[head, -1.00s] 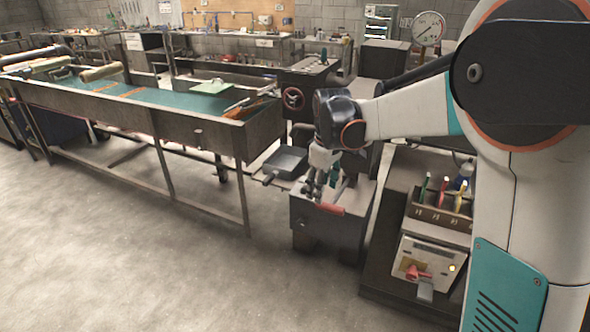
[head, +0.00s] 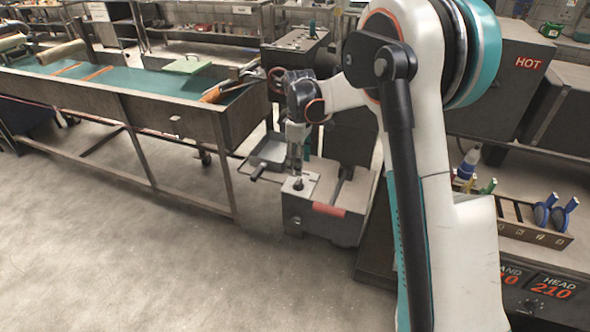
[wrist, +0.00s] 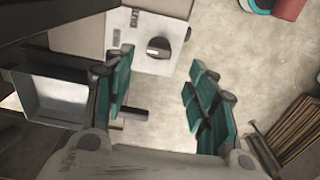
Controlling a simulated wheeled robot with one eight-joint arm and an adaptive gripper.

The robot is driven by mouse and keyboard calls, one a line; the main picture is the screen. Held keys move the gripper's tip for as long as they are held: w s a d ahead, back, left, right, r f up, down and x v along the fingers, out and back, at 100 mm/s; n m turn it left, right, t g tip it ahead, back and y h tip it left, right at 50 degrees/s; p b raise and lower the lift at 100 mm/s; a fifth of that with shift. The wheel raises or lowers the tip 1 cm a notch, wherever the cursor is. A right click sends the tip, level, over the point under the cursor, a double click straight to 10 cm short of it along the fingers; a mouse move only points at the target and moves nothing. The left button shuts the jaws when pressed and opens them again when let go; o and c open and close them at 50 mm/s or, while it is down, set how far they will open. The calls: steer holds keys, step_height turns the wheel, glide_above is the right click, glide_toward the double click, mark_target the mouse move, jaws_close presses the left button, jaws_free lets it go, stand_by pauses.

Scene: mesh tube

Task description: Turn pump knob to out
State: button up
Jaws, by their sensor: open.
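The pump knob (wrist: 158,47) is a dark round knob on a pale plate (wrist: 146,62) in the wrist view. In the head view my gripper (head: 296,160) points down just above the plate.
A grey tray (head: 268,152) juts out left of the pump box. A long bench with a teal top (head: 140,72) stands further left. A rack with blue-handled tools (head: 540,222) and a machine marked HOT (head: 520,80) are at the right. The floor in front is clear.

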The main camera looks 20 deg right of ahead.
mark_target(299, 181)
steer(key=shift+w+f, duration=0.1)
steer(key=shift+w, duration=0.05)
step_height(299, 181, down, 7)
steer(key=b, duration=0.3)
steer(key=shift+f, duration=0.15)
steer(key=shift+c, duration=0.3)
steer(key=c, duration=1)
